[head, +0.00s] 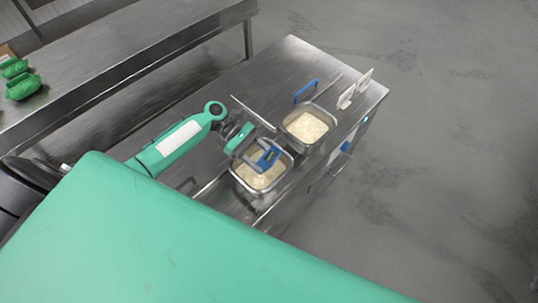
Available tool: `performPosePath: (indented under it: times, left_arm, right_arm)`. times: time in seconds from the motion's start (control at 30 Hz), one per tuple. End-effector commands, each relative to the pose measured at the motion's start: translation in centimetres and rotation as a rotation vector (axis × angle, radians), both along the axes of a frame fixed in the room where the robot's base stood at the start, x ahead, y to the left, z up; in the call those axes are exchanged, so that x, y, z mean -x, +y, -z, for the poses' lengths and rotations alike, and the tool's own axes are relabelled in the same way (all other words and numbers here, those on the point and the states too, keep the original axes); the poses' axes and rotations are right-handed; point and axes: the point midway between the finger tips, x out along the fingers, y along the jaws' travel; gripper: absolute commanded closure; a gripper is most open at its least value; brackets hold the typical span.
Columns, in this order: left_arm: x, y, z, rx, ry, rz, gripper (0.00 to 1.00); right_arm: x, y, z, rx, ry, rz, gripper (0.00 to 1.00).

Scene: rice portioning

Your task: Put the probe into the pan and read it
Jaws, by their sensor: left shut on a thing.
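My left gripper (252,147) reaches in from the left, low over the near pan. It is shut on a blue probe (270,157), whose blue body shows above the rice. The near pan (234,174) is a metal pan with pale rice (257,178) in it. The probe's tip is hidden, so I cannot tell whether it is in the rice. A second metal pan (326,142) with rice stands just behind and to the right. My right gripper is out of view.
Both pans sit on a steel counter (290,60). A blue-handled thing (305,91) and white cards (352,90) stand by the far pan. A steel table (120,60) at the left holds green bundles (22,85). Floor lies open at the right.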

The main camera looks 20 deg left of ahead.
Motion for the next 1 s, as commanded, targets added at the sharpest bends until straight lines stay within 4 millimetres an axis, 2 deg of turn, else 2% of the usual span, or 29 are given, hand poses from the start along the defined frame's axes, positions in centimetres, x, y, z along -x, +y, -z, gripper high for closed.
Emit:
performPosePath:
  times: [0.43, 0.73, 1.0]
  left_arm:
    - [0.0, 0.0, -0.3, 0.000, 0.000, 0.000, 0.72]
    - [0.0, 0.0, -3.2, 0.000, 0.000, 0.000, 0.72]
    - [0.0, 0.0, -5.4, -0.001, -0.002, 0.001, 0.72]
  right_arm:
    - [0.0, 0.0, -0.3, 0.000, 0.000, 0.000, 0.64]
    - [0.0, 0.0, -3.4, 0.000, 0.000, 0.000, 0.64]
    - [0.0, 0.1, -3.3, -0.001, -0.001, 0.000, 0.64]
